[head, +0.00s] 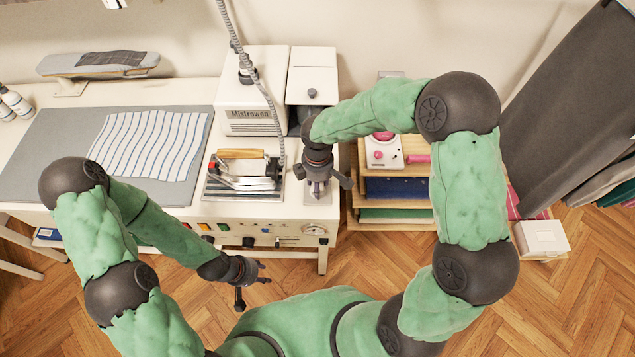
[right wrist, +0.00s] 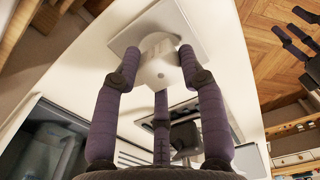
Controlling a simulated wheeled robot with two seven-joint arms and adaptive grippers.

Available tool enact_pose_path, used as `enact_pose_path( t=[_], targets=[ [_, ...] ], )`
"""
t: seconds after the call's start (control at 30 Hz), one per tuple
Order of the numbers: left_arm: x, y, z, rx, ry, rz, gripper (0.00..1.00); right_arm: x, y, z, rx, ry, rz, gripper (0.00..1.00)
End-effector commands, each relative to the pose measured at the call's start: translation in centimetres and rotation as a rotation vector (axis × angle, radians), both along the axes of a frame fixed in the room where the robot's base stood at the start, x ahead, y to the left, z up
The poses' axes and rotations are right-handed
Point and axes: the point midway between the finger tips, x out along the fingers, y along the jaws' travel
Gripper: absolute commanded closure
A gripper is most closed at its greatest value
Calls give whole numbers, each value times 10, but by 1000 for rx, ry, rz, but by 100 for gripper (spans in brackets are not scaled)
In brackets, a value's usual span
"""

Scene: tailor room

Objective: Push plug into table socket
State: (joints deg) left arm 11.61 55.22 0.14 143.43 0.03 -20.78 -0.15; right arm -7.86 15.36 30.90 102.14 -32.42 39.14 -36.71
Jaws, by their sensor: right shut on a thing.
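My right gripper (head: 318,188) is at the right end of the white table, over a pale square socket plate (right wrist: 197,18). In the right wrist view its purple-grey fingers (right wrist: 157,65) are closed around a round white plug (right wrist: 160,48). The plug lies against or very close to the plate; I cannot tell how deep it sits. In the head view the gripper hides the plug. My left gripper (head: 256,282) is open and empty, in front of the table's front edge.
A steam iron (head: 245,170) rests on its stand left of my right gripper. A white Mistrowen box (head: 252,95) stands behind it with a hanging hose. A wooden shelf with folded cloth (head: 395,188) is right of the table. The floor in front is clear.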

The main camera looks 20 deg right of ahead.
Motion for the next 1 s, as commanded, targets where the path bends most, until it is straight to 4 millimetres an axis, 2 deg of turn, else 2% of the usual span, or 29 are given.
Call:
enact_pose_path(
  t=[0.9, 0.93, 1.0],
  targets=[
    [0, 0, -9, 0, 0, 0, 60, 0, 0, -12, 0, 0, 0, 88],
    [0, 0, -8, 0, 0, 0, 60, 0, 0, -12, 0, 0, 0, 53],
    [0, 0, -8, 0, 0, 0, 60, 0, 0, -12, 0, 0, 0, 33]
  ],
)
